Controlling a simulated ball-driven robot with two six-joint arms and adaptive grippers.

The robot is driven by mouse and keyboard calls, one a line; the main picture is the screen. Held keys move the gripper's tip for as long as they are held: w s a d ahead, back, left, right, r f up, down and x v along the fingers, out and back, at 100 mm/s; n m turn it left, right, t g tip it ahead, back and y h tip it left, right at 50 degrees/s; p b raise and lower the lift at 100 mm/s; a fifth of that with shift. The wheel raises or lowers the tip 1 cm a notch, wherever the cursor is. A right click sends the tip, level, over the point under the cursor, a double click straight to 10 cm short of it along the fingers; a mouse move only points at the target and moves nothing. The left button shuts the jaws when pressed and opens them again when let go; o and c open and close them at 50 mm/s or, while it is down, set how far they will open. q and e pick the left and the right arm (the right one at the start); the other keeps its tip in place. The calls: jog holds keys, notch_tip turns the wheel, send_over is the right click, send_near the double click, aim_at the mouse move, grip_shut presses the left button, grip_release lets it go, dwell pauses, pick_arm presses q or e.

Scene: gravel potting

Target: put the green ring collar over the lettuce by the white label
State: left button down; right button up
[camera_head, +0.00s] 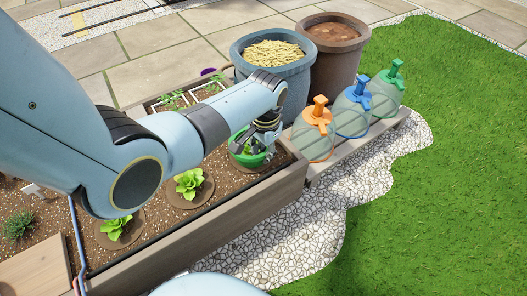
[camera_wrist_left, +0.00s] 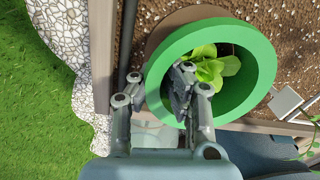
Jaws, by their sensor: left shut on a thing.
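The green ring collar (camera_head: 247,159) is at the far right end of the wooden planter bed. My left gripper (camera_head: 266,136) is shut on its wall. In the left wrist view the collar (camera_wrist_left: 264,62) shows with one finger of my left gripper (camera_wrist_left: 162,88) inside it and one outside. A lettuce (camera_wrist_left: 216,66) shows through the collar's opening, partly hidden by the finger. A pale label (camera_wrist_left: 285,102) stands beside the collar there. I cannot tell whether the collar touches the soil. My right gripper is not in view.
Two more lettuces (camera_head: 188,183) (camera_head: 115,228) grow in the bed. Orange, blue and green-topped cloches (camera_head: 313,140) stand on a ledge to the right. A blue-grey pot (camera_head: 290,80) and a brown pot (camera_head: 335,70) stand behind. Gravel (camera_head: 300,230) borders the bed.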

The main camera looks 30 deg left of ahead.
pick_arm(q)
jog(key=shift+f, duration=0.25)
